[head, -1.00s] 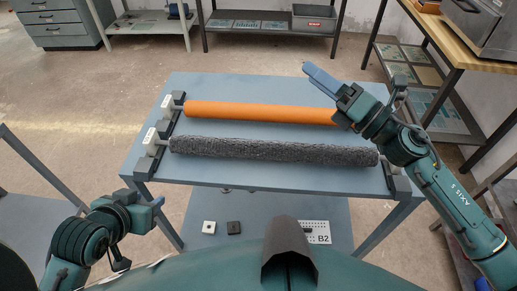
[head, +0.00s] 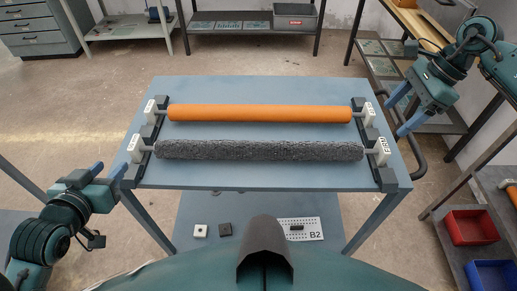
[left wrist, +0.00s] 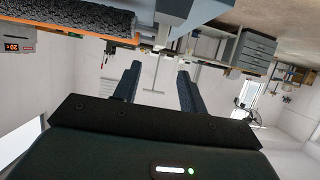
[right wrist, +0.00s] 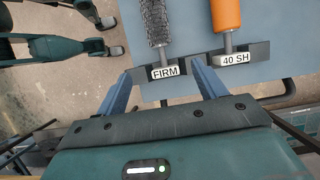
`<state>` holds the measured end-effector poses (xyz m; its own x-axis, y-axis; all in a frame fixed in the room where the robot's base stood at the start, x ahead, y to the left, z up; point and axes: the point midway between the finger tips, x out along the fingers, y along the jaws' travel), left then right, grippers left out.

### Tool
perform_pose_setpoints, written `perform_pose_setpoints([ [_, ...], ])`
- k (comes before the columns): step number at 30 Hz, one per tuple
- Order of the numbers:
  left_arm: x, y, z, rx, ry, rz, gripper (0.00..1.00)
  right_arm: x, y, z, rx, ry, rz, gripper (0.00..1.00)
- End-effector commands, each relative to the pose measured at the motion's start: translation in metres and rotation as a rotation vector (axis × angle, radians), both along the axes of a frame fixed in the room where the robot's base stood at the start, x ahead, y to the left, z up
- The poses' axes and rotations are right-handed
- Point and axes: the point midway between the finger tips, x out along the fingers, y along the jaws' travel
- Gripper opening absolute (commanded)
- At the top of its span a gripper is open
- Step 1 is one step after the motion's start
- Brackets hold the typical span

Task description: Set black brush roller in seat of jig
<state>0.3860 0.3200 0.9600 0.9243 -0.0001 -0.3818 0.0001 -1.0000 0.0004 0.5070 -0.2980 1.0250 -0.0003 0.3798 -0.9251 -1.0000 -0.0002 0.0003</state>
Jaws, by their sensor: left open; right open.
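The black brush roller (head: 258,150), dark grey and bristly, lies across the table on the near side, parallel to the smooth orange roller (head: 260,113). Its shaft ends meet white blocks on the jig's black end rails, left (head: 146,155) and right (head: 388,178). I cannot tell how deep they sit. In the right wrist view, the brush roller's end (right wrist: 155,22) is by the FIRM label (right wrist: 165,72). My left gripper (head: 107,172) is open and empty by the table's left front corner. My right gripper (head: 405,108) is open and empty, beyond the right rail.
The blue-grey table (head: 255,88) is clear behind the orange roller. Red (head: 474,226) and blue bins stand at the right.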

Motion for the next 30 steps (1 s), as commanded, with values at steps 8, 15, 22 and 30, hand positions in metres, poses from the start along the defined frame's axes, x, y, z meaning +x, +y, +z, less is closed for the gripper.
perform_pose_setpoints([
  [8,0.024,0.0,-0.009,-0.001,-0.002,0.001,0.42,-0.001,0.011,-0.024,0.002,0.003,0.001,0.7],
  [15,0.068,0.0,-0.027,-0.001,-0.001,0.001,0.42,-0.001,0.029,-0.068,0.004,0.003,0.001,0.7],
  [22,0.104,0.0,-0.042,-0.001,0.0,0.0,0.42,-0.001,0.044,-0.104,0.003,0.002,0.001,0.7],
  [30,0.121,-0.001,-0.05,0.001,0.0,0.0,0.42,0.0,0.051,-0.121,0.003,0.001,0.0,0.7],
])
